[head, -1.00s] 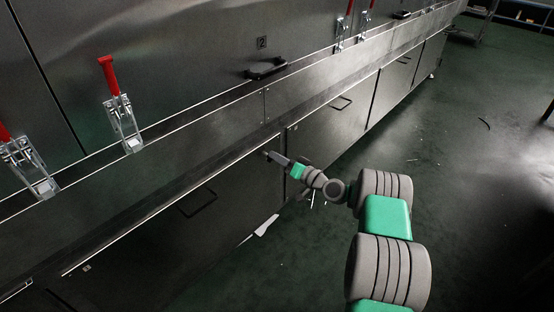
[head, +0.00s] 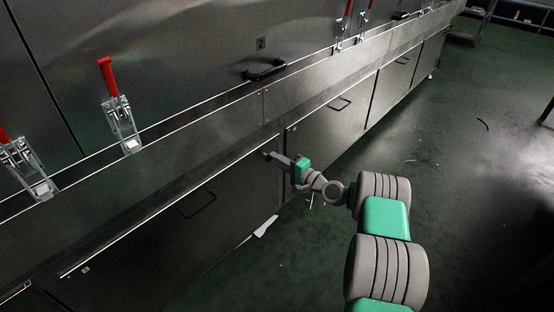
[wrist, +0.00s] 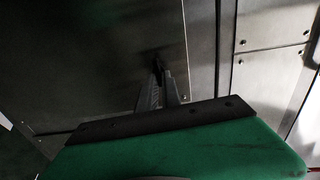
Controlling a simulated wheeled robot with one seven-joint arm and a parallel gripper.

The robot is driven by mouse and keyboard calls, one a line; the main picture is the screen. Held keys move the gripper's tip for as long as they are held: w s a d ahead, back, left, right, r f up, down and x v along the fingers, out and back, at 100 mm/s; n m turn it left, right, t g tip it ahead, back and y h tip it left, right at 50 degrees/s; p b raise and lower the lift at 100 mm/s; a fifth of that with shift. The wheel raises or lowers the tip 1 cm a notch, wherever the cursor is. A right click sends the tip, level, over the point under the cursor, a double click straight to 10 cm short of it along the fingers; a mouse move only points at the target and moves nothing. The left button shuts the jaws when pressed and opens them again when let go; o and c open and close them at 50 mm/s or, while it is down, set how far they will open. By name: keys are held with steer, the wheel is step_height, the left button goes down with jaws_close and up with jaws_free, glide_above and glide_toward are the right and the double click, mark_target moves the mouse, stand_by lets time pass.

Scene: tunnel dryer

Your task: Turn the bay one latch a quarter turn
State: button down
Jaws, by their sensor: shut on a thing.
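The bay one latch (wrist: 157,60) is a small dark piece on the dark metal door, between my fingertips in the wrist view. In the head view my gripper (head: 270,155) reaches the upper right corner of the lower left door (head: 232,205), and its fingers mostly hide the latch there. The fingers of my gripper also show in the wrist view (wrist: 161,80), close together and shut on the latch. How far the latch is turned is too small and dark to tell.
Red-handled toggle clamps (head: 118,105) stand along the ledge above. A black handle (head: 264,69) sits beside the number 2 plate. The lower left door has a dark pull handle (head: 197,203). The green floor (head: 450,190) to the right is mostly clear.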

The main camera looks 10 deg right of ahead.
steer(key=shift+m, duration=0.3)
steer(key=c, duration=1.5)
jaws_free()
steer(key=shift+c, duration=0.2)
steer(key=p+v, duration=0.2)
steer(key=v, duration=0.5)
steer(key=shift+s+d, duration=0.2)
steer(key=shift+s, duration=0.1)
